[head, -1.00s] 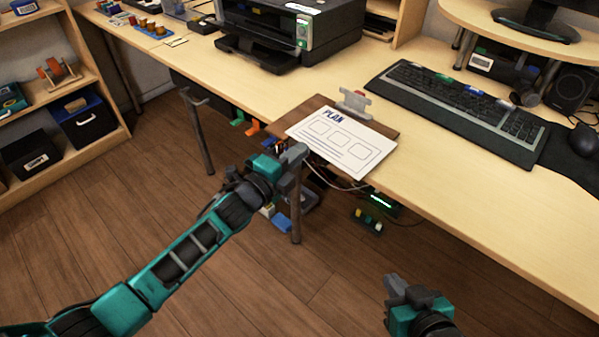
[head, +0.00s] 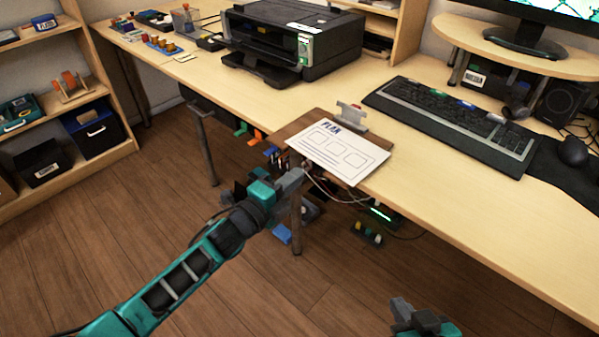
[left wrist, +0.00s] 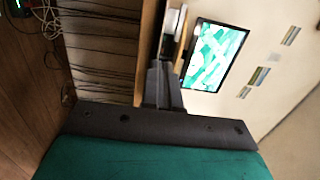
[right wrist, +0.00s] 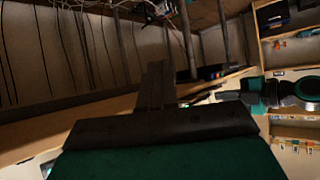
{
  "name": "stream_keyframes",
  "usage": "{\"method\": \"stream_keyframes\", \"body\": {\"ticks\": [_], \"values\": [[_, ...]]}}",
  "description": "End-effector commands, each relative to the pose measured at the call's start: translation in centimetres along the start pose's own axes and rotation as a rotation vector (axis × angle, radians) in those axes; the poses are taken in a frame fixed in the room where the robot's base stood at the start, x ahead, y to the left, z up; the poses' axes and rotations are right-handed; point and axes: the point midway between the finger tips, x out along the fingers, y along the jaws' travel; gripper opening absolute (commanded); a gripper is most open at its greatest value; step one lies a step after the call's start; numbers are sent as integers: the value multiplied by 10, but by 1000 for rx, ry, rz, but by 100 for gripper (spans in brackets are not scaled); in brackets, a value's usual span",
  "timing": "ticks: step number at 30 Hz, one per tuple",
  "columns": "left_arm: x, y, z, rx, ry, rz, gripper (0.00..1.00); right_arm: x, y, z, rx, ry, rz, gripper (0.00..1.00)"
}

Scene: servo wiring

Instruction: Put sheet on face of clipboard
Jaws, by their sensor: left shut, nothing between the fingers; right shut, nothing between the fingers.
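The white sheet (head: 345,155) headed PLAN lies tilted on the brown clipboard (head: 295,127), covering much of its face. Its near right part reaches past the board's visible edge. The grey clip (head: 350,114) stands at the board's far side, just beyond the sheet's top. My left gripper (head: 296,176) is shut and empty, at the desk's front edge just left of the sheet's near edge. Its shut fingers show in the left wrist view (left wrist: 165,82). My right gripper (head: 402,306) is shut and empty, low in front of the desk; its fingers show in the right wrist view (right wrist: 155,82).
A black keyboard (head: 455,120) lies right of the clipboard, and a printer (head: 290,45) stands behind it to the left. A desk leg (head: 205,145) and hanging cables are below the edge. The desk's front right strip (head: 500,220) is clear.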

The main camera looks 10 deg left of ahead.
Motion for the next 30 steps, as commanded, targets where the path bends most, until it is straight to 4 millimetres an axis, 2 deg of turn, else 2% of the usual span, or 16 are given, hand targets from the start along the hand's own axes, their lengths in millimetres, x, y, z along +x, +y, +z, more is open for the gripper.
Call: {"method": "stream_keyframes", "body": {"ticks": [1,6,12,24,28,30], "values": [[-14,-1,0,1,0,5,0,-4,0,-4,-1,-2,0,0],[-49,0,0,-1,-1,4,0,-6,0,-9,0,1,0,0],[-75,-1,0,0,0,2,0,-7,-1,-14,3,7,0,0],[-82,0,0,0,0,1,0,-6,-2,-17,9,14,1,0],[-86,2,-2,-49,-16,11,0,-6,-2,-17,9,14,1,12],[-94,7,-6,-171,-55,34,0,-6,-2,-17,9,13,1,18]]}}
